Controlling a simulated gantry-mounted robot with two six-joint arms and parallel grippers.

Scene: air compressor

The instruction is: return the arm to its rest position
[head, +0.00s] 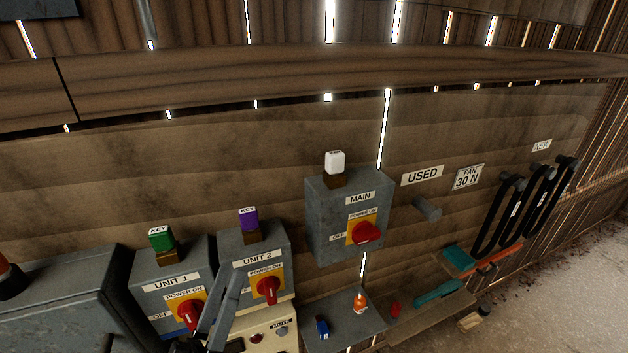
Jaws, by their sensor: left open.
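My left gripper (222,303) shows at the bottom of the head view, its grey fingers pointing up in front of the gap between the UNIT 1 box (172,262) and the UNIT 2 box (255,245). It is open and I see nothing between its fingers. Its fingers overlap the edge of the UNIT 1 switch plate in the picture; I cannot tell whether they touch it. The red knobs of UNIT 1 (190,316) and UNIT 2 (268,290) are in view. My right gripper is not in view.
The MAIN box (325,220) with a red knob (367,233) hangs on the plank wall. Black belts (497,215) hang at right. The floor at far right looks clear.

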